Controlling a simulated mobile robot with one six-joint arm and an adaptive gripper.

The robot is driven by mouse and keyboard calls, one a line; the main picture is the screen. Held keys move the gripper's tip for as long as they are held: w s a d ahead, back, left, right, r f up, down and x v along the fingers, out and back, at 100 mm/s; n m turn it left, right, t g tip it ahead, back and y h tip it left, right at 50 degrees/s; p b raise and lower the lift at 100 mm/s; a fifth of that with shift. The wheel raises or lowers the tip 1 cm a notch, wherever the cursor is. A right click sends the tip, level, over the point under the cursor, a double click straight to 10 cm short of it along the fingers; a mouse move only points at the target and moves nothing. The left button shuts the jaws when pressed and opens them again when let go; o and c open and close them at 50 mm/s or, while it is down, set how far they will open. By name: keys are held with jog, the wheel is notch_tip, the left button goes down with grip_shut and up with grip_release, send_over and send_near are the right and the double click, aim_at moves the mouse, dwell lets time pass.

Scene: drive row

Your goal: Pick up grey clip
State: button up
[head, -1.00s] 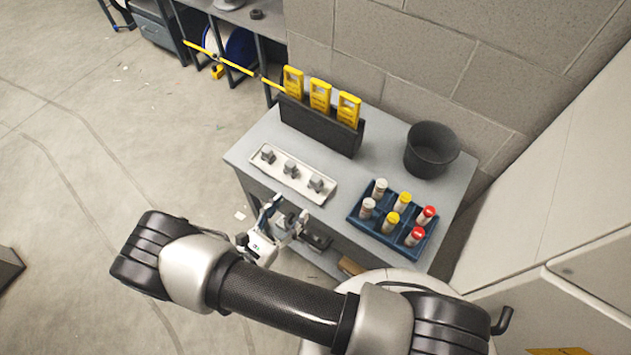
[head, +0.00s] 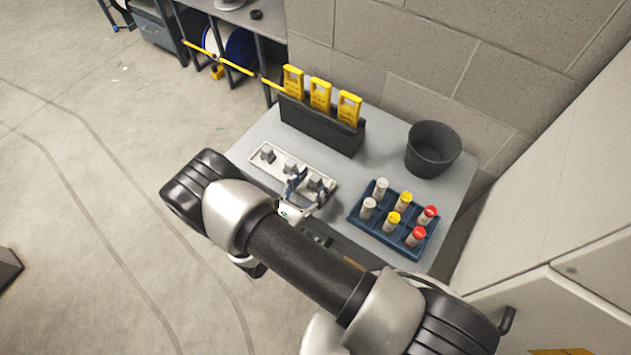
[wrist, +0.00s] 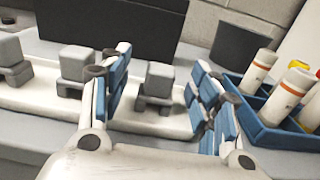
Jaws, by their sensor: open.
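Three grey clips stand in a row on a white tray (head: 257,163). They are the left clip (head: 268,153), the middle clip (head: 291,166) and the right clip (head: 316,183). My gripper (head: 308,188) is open at the front right part of the tray. In the wrist view my gripper (wrist: 160,90) has its blue-padded fingers spread, with the right clip (wrist: 157,82) showing between them, a little beyond the tips or level with them; I cannot tell which. The middle clip (wrist: 76,65) is just left of the left finger. The left clip (wrist: 12,62) is at the picture's left edge.
A blue rack (head: 363,226) with several capped cylinders stands close to the right of my gripper. A dark holder (head: 318,127) with three yellow devices (head: 320,95) is behind the tray. A black bin (head: 432,150) stands at the back right, near the wall.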

jog(key=shift+c, duration=0.2)
jog(key=c, duration=1.1)
